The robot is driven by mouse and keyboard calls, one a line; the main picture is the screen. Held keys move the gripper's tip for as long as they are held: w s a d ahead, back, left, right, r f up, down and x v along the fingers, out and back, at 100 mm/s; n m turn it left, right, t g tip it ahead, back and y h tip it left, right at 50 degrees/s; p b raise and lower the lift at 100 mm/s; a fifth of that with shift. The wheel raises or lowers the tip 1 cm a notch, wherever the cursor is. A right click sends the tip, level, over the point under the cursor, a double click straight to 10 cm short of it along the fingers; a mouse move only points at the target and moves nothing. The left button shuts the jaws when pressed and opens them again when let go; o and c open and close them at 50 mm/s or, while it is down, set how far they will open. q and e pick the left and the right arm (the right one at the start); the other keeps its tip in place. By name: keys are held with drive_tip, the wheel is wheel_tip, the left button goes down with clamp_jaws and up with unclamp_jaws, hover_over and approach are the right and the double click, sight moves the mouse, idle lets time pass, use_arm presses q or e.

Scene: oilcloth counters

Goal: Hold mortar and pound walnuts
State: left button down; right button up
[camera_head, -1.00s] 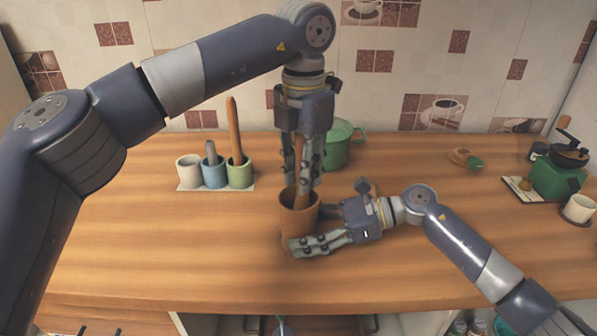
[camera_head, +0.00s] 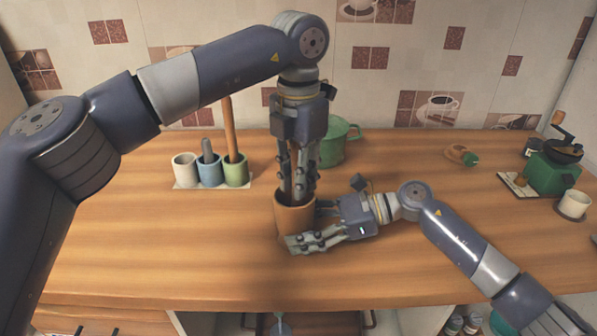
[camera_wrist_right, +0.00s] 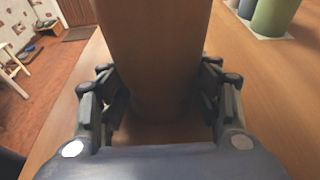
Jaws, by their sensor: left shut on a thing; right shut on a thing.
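The mortar (camera_head: 293,219) is a brown, upright cup on the wooden counter. My right gripper (camera_head: 303,228) is shut around its sides from the right, low near the counter. In the right wrist view the mortar (camera_wrist_right: 155,45) stands between both fingers. My left gripper (camera_head: 298,194) points straight down from above and is shut on a wooden pestle (camera_head: 298,184). Its fingertips are at the mortar's rim, and the pestle's lower end is hidden inside the mortar. No walnuts can be seen; the inside of the mortar is hidden.
A holder tray (camera_head: 213,186) with white, blue and green cups stands left of the mortar; tall tools stand in two cups. A green pot (camera_head: 338,146) is close behind my left gripper. A green grinder (camera_head: 551,175) and a white mug (camera_head: 573,204) are far right. The front-left counter is clear.

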use_arm(q)
drive_tip(key=shift+f, duration=0.4)
drive_tip(key=shift+r, duration=1.05)
drive_tip(key=shift+w+a+r, duration=0.3)
drive_tip(key=shift+w+a, duration=0.1)
drive_tip(key=shift+a, duration=0.2)
drive_tip(key=shift+f, duration=0.3)
